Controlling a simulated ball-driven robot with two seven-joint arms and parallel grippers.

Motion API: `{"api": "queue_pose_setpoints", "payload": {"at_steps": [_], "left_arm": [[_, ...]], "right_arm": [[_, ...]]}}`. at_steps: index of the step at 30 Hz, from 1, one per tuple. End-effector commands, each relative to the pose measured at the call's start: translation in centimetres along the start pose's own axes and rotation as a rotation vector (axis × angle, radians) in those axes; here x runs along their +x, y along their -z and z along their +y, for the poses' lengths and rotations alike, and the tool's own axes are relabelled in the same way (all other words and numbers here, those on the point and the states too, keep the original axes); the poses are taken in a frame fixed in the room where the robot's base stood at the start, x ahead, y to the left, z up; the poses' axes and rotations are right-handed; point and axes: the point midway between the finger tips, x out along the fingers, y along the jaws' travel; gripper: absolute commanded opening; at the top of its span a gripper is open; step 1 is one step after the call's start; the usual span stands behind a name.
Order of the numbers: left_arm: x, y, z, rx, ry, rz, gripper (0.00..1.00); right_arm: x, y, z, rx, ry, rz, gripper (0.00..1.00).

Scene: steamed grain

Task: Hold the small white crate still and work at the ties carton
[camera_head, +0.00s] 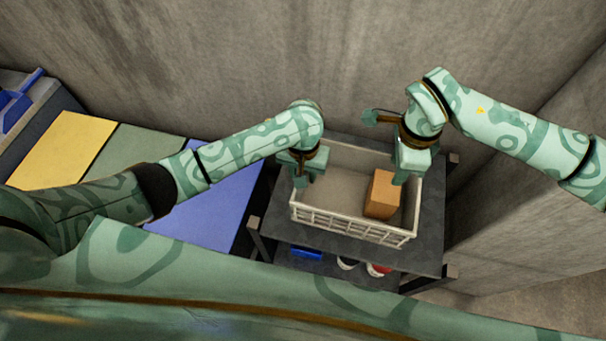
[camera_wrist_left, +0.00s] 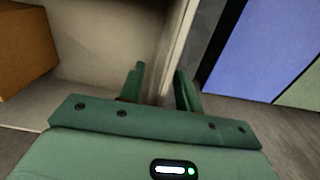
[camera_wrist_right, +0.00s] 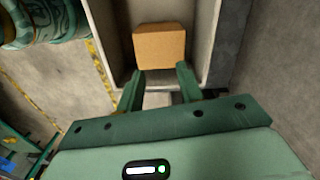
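The small white crate (camera_head: 350,228) stands on a dark stand, its near side slatted. The ties carton (camera_head: 382,197), an orange-brown box, is inside toward the crate's right end. My left gripper (camera_head: 305,178) is at the crate's left wall. In the left wrist view its fingers (camera_wrist_left: 160,85) are apart, one on each side of the wall (camera_wrist_left: 176,48); contact cannot be told. My right gripper (camera_head: 402,177) reaches down by the carton's right side. In the right wrist view its fingers (camera_wrist_right: 161,78) are spread and empty, with the carton (camera_wrist_right: 160,46) just beyond them.
The dark stand (camera_head: 430,235) has posts at its corners and a lower shelf holding a blue item (camera_head: 306,253) and red and white items. Yellow, green and blue panels (camera_head: 207,205) lie left. Concrete walls rise behind and right. The crate's left half is empty.

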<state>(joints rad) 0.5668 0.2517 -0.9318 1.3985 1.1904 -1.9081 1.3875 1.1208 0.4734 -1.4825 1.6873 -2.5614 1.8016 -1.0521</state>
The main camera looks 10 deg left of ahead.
Motion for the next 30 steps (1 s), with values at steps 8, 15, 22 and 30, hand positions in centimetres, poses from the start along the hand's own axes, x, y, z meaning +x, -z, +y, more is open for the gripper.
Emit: {"api": "queue_pose_setpoints", "payload": {"at_steps": [8, 15, 22, 30], "left_arm": [[2.1, 0.0, 0.1, 0.000, -0.001, 0.000, 0.34], [2.2, 0.0, 0.1, 0.000, -0.002, 0.000, 0.34], [2.2, 0.0, 0.0, 0.000, -0.002, 0.000, 0.00], [2.1, 0.0, 0.0, -0.001, -0.002, 0.000, 0.00]], "right_arm": [[0.0, 0.0, 0.0, 0.000, 0.000, 0.000, 0.36], [0.0, 0.0, 0.0, 0.000, 0.000, 0.000, 0.36], [0.0, 0.0, 0.0, 0.000, 0.000, 0.000, 0.36], [-0.2, 0.0, -0.1, 0.000, 0.004, 0.000, 1.00]]}}
